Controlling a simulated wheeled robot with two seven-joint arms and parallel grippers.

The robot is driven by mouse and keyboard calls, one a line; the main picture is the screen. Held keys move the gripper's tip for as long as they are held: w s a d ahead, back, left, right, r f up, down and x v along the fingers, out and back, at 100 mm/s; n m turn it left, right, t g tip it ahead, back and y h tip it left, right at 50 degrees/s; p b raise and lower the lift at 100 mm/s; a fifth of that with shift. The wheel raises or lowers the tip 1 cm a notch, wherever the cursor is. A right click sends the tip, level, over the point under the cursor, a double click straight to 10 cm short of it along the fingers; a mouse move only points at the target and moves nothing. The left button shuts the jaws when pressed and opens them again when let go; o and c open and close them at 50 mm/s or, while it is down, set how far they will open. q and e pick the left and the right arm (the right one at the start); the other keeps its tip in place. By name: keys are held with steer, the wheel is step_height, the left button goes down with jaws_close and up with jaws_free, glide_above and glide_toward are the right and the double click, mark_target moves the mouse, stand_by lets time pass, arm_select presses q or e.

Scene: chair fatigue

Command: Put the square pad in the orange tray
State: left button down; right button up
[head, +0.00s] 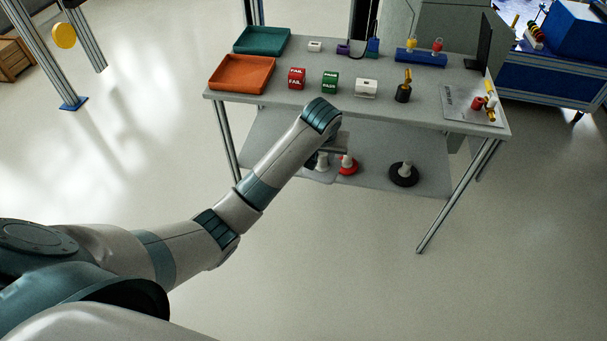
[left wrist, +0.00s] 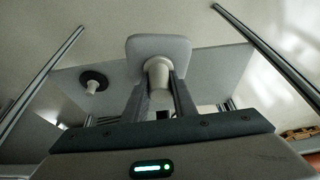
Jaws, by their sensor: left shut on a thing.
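The square pad (left wrist: 160,45) is a light grey rounded plate with a pale cylindrical stem. My left gripper (left wrist: 159,88) is shut on this stem, and the plate lies beyond the fingertips. In the head view, my left gripper (head: 329,151) is at the table's front side, below the top. Part of the pad (head: 319,176) shows under it at the lower shelf; whether it touches the shelf I cannot tell. The orange tray (head: 240,88) sits empty on the tabletop's left front corner. My right gripper is out of view.
A red round pad (head: 348,166) and a black round pad (head: 404,177) are on the lower shelf (head: 280,150). The tabletop holds a green tray (head: 262,41), a red FAIL box (head: 296,79), a green box (head: 330,83) and a white box (head: 366,89). The front edge overhangs the shelf.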

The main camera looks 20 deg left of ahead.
arm_select(q)
steer(key=d+r+m, duration=0.1)
steer(key=d+r, duration=0.2)
steer(key=r, duration=0.5)
steer(key=d+r+m, duration=0.1)
steer(key=d+r, duration=0.3)
steer(key=r, duration=0.4)
steer(key=s+a+r, duration=0.2)
steer(key=s, duration=0.4)
steer(key=s+a+r+h, duration=0.1)
steer(key=s+a+r, duration=0.1)
steer(key=s, duration=0.4)
steer(key=shift+s+a+m, duration=0.2)
steer(key=shift+s+m, duration=0.05)
steer(key=shift+m, duration=0.15)
steer(key=shift+r, duration=0.15)
